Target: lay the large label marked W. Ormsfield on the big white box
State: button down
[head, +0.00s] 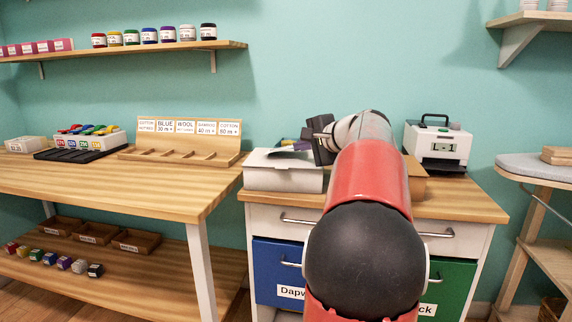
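A white box (283,178) sits on the left part of the drawer cabinet's wooden top. Something dark and purplish shows at its upper right edge, too small to make out. My gripper (308,139) is dark and hangs just above the box's right side, facing left. Whether its fingers are apart or hold anything is not clear, and I cannot tell whether it touches the box. No label reading W. Ormsfield can be made out. My arm hides the middle of the cabinet top.
A white machine (438,146) displaying "L - 1" stands at the cabinet's back right. A brown box (415,182) is partly hidden behind my arm. The long wooden table (130,190) on the left holds a sorting rack (183,145) and has free room in front. An ironing board (535,167) stands right.

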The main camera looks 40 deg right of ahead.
jog(key=c, duration=2.1)
grip_release()
jog(key=shift+c, duration=0.2)
jog(key=shift+o, duration=1.1)
jog(key=v, duration=0.8)
jog(key=shift+f, duration=0.1)
notch_tip(320, 180, up, 7)
jog(key=s+p, duration=0.2)
jog(key=p, duration=0.3)
jog(key=shift+s, duration=0.4)
